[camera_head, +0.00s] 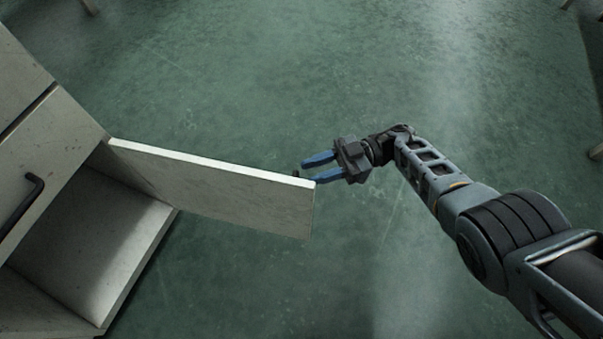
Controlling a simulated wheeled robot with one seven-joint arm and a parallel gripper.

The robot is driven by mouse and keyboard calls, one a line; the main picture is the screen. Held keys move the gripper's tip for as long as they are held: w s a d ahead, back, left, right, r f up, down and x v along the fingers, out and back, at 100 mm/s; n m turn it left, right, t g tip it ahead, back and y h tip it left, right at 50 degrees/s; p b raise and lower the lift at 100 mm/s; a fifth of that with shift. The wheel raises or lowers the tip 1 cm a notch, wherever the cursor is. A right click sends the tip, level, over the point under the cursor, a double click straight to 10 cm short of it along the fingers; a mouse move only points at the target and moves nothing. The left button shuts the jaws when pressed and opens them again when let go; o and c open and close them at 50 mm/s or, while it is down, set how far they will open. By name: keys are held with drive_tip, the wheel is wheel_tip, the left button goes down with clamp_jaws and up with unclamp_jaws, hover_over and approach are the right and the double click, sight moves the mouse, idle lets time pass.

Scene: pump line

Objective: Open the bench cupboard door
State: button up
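The bench cupboard door (215,190) is a pale panel that stands swung out from the cupboard (150,245) at the left, well open. The cupboard's inside shows and looks empty. My gripper (311,171) is at the door's free end, its two blue fingers apart and pointing left. One finger is beside or just behind the door's top corner. A small dark piece, perhaps part of the door's handle, shows by the fingertips; the rest of it is hidden behind the door. I cannot tell whether the fingers touch the door.
A second pale front with a dark bar handle (22,205) is at the far left. The green floor (270,70) is clear around the door and my arm. Table or stool legs (90,6) show at the top and right edges.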

drive_tip(key=shift+b+v, duration=0.3)
drive_tip(key=shift+v, duration=1.2)
drive_tip(key=shift+d, duration=0.1)
